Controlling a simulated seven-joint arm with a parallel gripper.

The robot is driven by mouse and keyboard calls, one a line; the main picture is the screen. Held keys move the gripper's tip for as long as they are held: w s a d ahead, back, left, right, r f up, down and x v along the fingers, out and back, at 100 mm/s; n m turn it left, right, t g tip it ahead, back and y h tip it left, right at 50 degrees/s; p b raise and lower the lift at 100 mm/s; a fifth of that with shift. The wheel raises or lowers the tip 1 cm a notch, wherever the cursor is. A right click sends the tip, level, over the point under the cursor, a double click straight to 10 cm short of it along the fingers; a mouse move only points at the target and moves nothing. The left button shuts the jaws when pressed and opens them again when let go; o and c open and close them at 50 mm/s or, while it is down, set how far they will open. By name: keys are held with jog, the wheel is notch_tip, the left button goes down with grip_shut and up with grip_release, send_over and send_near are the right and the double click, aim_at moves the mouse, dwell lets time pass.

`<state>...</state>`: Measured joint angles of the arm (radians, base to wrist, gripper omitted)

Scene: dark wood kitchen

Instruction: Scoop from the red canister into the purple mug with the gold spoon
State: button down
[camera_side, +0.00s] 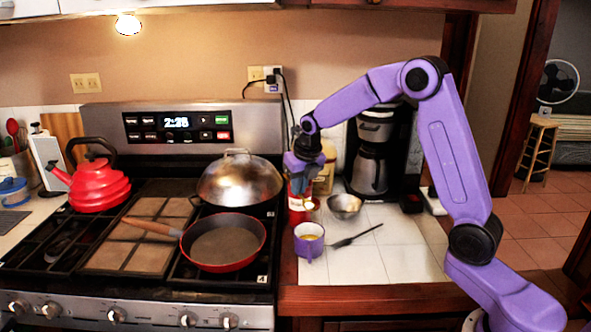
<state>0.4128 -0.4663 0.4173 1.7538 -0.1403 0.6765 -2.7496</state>
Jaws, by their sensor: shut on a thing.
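The red canister (296,215) stands on the white tiled counter beside the stove, its top hidden by my gripper. The purple mug (309,250) stands upright just in front of it, handle toward the camera, with something yellowish inside. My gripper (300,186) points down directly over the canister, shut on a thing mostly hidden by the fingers. A small bright gold patch (312,204) shows at the canister's right edge, just below the fingers; it looks like part of the gold spoon. I cannot tell how far the spoon is inside the canister.
A metal bowl (344,206) and a dark spoon (355,237) lie right of the mug. A yellowish container (326,172) and a coffee maker (374,155) stand behind. The red pan (223,243) and domed lid (238,183) are left on the stove. The front counter tiles are clear.

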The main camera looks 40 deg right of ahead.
jog(key=shift+s+a+f, duration=0.3)
jog(key=shift+s+f, duration=0.05)
jog(key=shift+f, duration=0.05)
jog(key=f+g+h, duration=0.1)
jog(key=h, duration=0.2)
jog(key=a+f+g+h, duration=0.1)
jog(key=h, duration=0.3)
jog(key=w+a+f+g+h, duration=0.1)
jog(key=f+h, duration=0.1)
jog(key=h, duration=0.1)
jog(key=shift+a+m+h, duration=0.1)
jog(key=shift+m+h, duration=0.2)
jog(key=shift+r, duration=0.1)
dwell(0.4)
jog(key=shift+s+d+r+t+y, duration=0.15)
jog(key=shift+d+r+t+y, duration=0.45)
jog(key=shift+y, duration=1.15)
jog(key=shift+s+d+r+t+y, duration=0.3)
jog(key=shift+r+y, duration=0.5)
jog(key=shift+y, duration=1)
jog(key=shift+d+r+t+y, duration=0.3)
jog(key=shift+r+t+y, duration=0.35)
jog(key=shift+y, duration=1.1)
